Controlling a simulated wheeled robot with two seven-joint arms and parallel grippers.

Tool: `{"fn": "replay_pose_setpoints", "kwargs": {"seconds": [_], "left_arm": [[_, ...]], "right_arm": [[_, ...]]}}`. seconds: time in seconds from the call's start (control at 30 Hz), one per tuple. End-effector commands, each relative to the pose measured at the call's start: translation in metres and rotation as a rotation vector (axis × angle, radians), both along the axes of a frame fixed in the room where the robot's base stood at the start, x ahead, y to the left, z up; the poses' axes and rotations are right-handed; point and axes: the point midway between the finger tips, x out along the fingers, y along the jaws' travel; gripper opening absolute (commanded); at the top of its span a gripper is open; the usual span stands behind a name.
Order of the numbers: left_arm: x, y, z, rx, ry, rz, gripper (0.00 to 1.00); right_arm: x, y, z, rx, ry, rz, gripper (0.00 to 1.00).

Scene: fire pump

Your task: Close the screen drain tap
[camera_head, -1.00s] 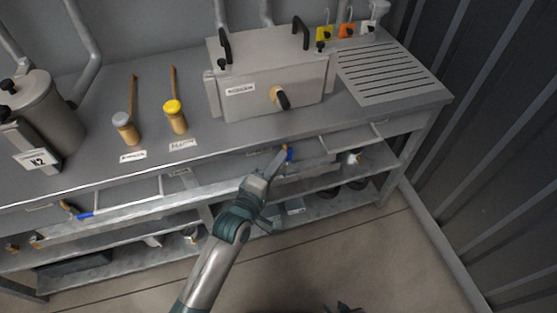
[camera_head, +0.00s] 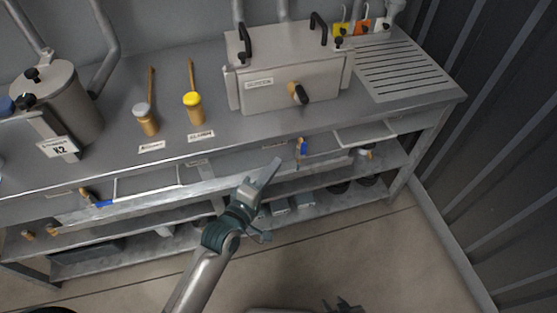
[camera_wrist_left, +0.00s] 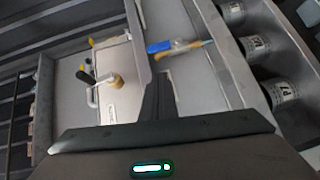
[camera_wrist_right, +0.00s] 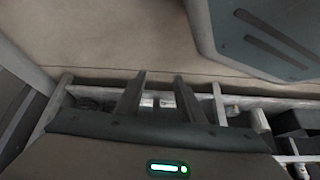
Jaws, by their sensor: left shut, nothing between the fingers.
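A tap with a blue lever and brass body (camera_head: 301,148) hangs under the front edge of the bench, below the grey box. In the left wrist view its blue lever (camera_wrist_left: 160,46) lies roughly in line with its brass body (camera_wrist_left: 182,50). A second blue-levered tap (camera_head: 98,203) is under the bench at the left. I cannot read which tap the labels name. My left gripper (camera_head: 276,163) is shut and empty, just left of and below the nearer tap, apart from it. My right gripper (camera_wrist_right: 157,85) is open and empty, low over the floor.
The grey box (camera_head: 290,84) with a black-handled valve stands on the bench (camera_head: 120,110). Shelves run below. The floor (camera_head: 400,260) in front is clear.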

Motion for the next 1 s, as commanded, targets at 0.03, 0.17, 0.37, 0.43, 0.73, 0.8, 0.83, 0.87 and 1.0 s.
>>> {"fn": "replay_pose_setpoints", "kwargs": {"seconds": [0.03,0.17,0.37,0.43,0.73,0.8,0.83,0.87,1.0], "left_arm": [[-0.008,0.004,-0.001,0.0,0.002,0.0,0.0],[-0.027,0.014,0.001,0.0,0.001,0.0,0.0],[-0.045,0.022,0.002,0.0,0.001,0.0,0.0],[-0.047,0.024,0.003,-0.001,0.0,0.0,0.0],[-0.049,0.025,0.004,-0.001,0.0,0.0,0.0],[-0.049,0.025,0.004,-0.001,0.0,0.0,0.0],[-0.049,0.025,0.003,0.0,0.001,0.0,0.0],[-0.049,0.025,0.002,0.003,0.002,0.0,0.0],[-0.051,0.027,-0.011,0.047,0.013,-0.001,0.0]], "right_arm": [[0.0,-0.001,-0.002,-0.001,0.005,-0.001,0.35],[-0.002,-0.003,-0.004,-0.005,0.022,-0.005,0.35],[-0.001,-0.005,-0.003,-0.009,0.033,-0.01,0.35],[-0.001,-0.007,-0.003,-0.012,0.037,-0.011,0.35],[-0.006,-0.008,-0.005,-0.014,0.046,-0.011,0.35],[-0.007,-0.008,-0.005,-0.014,0.045,-0.005,0.23],[-0.008,-0.008,-0.005,-0.015,0.044,-0.004,0.16],[-0.006,-0.008,-0.004,-0.016,0.041,-0.001,0.09],[0.012,-0.009,0.003,-0.033,0.002,0.036,0.0]]}}
